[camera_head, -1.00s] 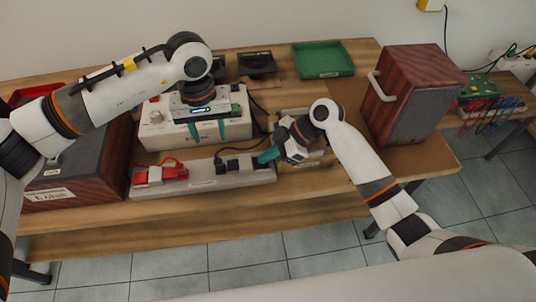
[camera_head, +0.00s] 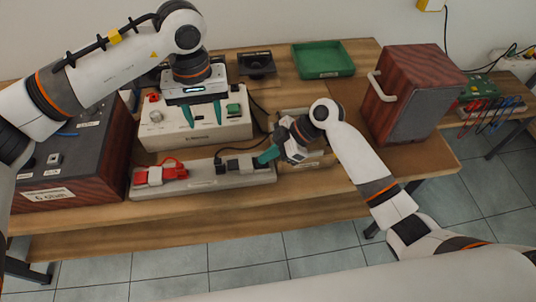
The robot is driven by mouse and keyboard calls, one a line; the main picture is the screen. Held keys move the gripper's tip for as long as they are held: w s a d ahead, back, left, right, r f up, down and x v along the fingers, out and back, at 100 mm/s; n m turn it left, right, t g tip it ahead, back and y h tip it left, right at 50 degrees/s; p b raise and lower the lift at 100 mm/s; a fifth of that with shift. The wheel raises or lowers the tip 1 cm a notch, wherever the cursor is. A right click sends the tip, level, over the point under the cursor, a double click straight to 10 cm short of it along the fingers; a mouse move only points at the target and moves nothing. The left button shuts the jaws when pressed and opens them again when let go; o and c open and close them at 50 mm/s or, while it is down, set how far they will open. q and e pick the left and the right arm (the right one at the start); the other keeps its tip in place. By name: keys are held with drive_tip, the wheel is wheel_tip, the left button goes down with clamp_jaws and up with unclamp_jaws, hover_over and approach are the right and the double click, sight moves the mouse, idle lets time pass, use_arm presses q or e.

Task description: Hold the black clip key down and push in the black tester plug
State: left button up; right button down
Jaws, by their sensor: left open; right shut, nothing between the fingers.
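A long light-grey terminal strip (camera_head: 205,178) lies along the table's front, with red parts (camera_head: 165,170) at its left and black parts at its right. The black clip key (camera_head: 257,161) is partly covered by my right gripper (camera_head: 268,154). That gripper is shut and empty, its teal fingertips at the key; I cannot tell how far the key is down. The black tester plug (camera_head: 220,167) appears at the left of the black parts, with a black cable; its seating is too small to tell. My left gripper (camera_head: 204,115) is open and empty, over the white tester box behind the strip.
The white tester box (camera_head: 176,139) stands behind the strip. A dark-red speaker (camera_head: 75,168) is at the left, another (camera_head: 420,100) with a handle at the right. A green tray (camera_head: 323,62) and a black item (camera_head: 257,65) lie at the back.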

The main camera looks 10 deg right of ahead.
use_arm(q)
drive_tip(key=shift+r, duration=0.4)
use_arm(e)
drive_tip(key=shift+s+f, duration=0.2)
drive_tip(key=shift+f, duration=0.25)
drive_tip(key=shift+r, duration=0.1)
drive_tip(key=shift+w+r, duration=0.1)
drive_tip(key=shift+r, duration=0.2)
wheel_tip(320, 180, up, 3)
drive_tip(key=shift+w+r, duration=0.1)
drive_tip(key=shift+w, duration=0.05)
use_arm(q)
drive_tip(key=shift+w, duration=0.1)
use_arm(e)
drive_tip(key=v, duration=1)
drive_tip(key=shift+r, duration=0.45)
